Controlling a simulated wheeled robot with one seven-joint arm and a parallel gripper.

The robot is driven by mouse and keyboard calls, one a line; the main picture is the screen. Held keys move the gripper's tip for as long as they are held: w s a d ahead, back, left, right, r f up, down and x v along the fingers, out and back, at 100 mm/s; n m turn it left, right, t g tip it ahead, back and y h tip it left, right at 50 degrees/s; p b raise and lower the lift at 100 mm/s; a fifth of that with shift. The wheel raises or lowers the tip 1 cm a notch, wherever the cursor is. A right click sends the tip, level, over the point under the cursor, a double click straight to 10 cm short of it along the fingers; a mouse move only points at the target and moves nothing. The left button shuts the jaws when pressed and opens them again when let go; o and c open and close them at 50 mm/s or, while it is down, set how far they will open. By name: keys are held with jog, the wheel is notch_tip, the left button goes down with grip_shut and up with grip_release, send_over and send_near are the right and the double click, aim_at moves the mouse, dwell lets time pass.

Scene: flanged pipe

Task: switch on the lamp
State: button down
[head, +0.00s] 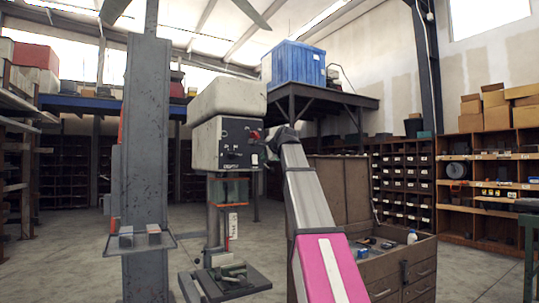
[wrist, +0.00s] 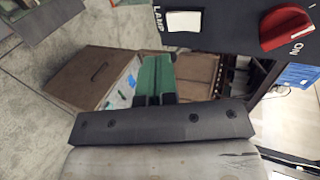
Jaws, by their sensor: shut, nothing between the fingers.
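The lamp switch (wrist: 185,21) is a white rocker on a dark panel, with the word LAMP beside it in the wrist view. In the head view the dark control panel (head: 238,142) is on the front of a pale machine head; the switch is too small to pick out there. My gripper (wrist: 155,57) is shut and empty, its green fingertips together. In the wrist view the tips appear just below the switch, apart from it in the picture; I cannot tell their distance from the panel. In the head view my gripper (head: 273,140) is at the panel's right side.
A red knob (wrist: 287,28) marked ON is right of the switch. A grey steel column (head: 147,165) with a small tray stands left of the machine. A brown open tool chest (head: 400,275) is below right of the arm. The floor at left is clear.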

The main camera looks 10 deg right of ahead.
aim_at(255, 160)
jog(key=x, duration=0.5)
jog(key=r+x, duration=0.1)
jog(key=x, duration=0.1)
jog(key=shift+w+a, duration=0.15)
jog(key=shift+w, duration=0.25)
jog(key=shift+w+a+f, duration=0.1)
jog(key=shift+w+f, duration=0.05)
jog(key=shift+w, duration=0.05)
jog(key=shift+r, duration=0.2)
jog(key=shift+w+r, duration=0.1)
jog(key=shift+r, duration=0.6)
